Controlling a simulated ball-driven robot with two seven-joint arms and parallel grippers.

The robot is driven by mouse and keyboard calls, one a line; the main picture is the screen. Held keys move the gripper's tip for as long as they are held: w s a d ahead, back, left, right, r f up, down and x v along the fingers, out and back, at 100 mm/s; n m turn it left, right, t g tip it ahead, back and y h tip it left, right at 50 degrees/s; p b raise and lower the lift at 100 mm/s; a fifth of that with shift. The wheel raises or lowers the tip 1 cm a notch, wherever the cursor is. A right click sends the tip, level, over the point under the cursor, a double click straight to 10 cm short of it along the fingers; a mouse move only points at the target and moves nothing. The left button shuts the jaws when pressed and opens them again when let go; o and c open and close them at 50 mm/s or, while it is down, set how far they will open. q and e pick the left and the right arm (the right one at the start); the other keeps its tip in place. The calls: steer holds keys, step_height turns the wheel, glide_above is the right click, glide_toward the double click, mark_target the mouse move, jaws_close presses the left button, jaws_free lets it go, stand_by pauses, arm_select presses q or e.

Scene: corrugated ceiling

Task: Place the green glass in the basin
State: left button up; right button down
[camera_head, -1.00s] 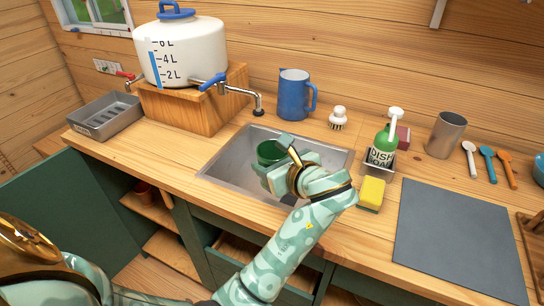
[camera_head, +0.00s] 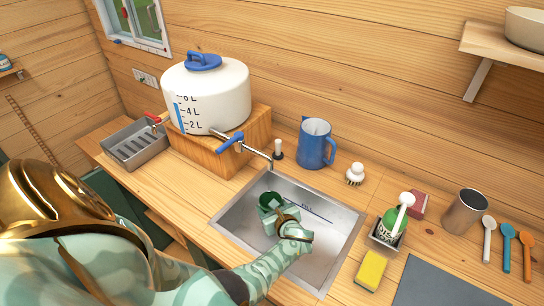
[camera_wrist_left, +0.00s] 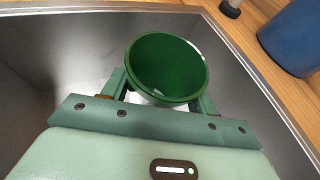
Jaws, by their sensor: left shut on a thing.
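The green glass (camera_head: 269,198) is held inside the metal basin (camera_head: 328,243), toward its back left below the tap. In the left wrist view the glass (camera_wrist_left: 166,66) has its open mouth turned to the camera and looks empty. My left gripper (camera_head: 270,208) is shut on it, with one finger on each side of the glass in the left wrist view. I cannot tell whether the glass touches the basin floor, as the gripper hides its lower part. My right gripper is not in view.
A tap (camera_head: 257,153) from the white water tank (camera_head: 208,95) reaches over the basin's back edge. A blue jug (camera_head: 314,146) and a brush (camera_head: 355,174) stand behind it. A soap bottle (camera_head: 394,218) and a yellow sponge (camera_head: 371,270) are on the right. The basin's right half is clear.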

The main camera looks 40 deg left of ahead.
arm_select(q)
steer(key=shift+f+b, duration=0.8)
steer(key=shift+f, duration=0.85)
steer(key=shift+f, duration=0.2)
steer(key=o, duration=0.7)
steer(key=shift+f, duration=0.1)
steer(key=o, duration=0.4)
steer(key=shift+o, duration=0.2)
steer(key=shift+r, duration=0.2)
